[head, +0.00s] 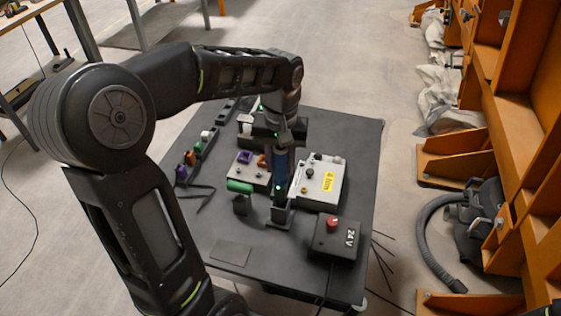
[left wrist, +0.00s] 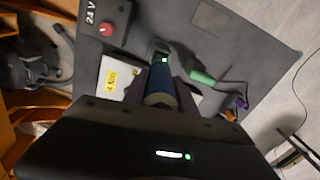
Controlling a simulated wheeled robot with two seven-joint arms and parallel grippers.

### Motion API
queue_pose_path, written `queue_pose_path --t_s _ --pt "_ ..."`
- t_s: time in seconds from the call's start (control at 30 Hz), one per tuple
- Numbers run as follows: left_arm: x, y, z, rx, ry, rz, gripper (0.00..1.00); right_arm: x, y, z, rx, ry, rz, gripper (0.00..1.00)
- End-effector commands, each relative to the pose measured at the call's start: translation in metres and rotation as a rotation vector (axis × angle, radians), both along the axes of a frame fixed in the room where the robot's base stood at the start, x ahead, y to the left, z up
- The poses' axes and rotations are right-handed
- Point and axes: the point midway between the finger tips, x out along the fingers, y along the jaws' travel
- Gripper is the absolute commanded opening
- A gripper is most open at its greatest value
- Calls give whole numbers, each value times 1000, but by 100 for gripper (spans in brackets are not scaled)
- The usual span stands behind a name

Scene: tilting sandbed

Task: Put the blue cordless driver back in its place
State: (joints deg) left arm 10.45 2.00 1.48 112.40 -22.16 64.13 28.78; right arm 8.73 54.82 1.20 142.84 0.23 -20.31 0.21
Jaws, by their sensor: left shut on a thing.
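The blue cordless driver (head: 280,172) is held roughly upright over the middle of the dark table. My left gripper (head: 281,158) comes down from above and is shut on it. In the left wrist view the driver's blue body (left wrist: 160,84) shows between the fingers. A small green light shows near its far end. A dark block-like part (head: 282,213) is right below the driver; I cannot tell whether it is the driver's foot or a holder, or whether the two touch. My right gripper is not in view.
A light box with a yellow label (head: 320,183) is close on the right. A 24 V box with a red button (head: 336,238) stands front right. A green cylinder (head: 239,186) and a small dark block (head: 241,204) are on the left. The table's (head: 225,228) front left is mostly clear.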

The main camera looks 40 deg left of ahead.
Motion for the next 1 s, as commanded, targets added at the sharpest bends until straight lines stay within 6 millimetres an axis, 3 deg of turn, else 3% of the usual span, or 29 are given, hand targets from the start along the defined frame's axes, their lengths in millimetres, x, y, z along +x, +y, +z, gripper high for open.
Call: queue_pose_path --t_s 1.0 --pt "0 0 -24 0 -2 0 0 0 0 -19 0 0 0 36"
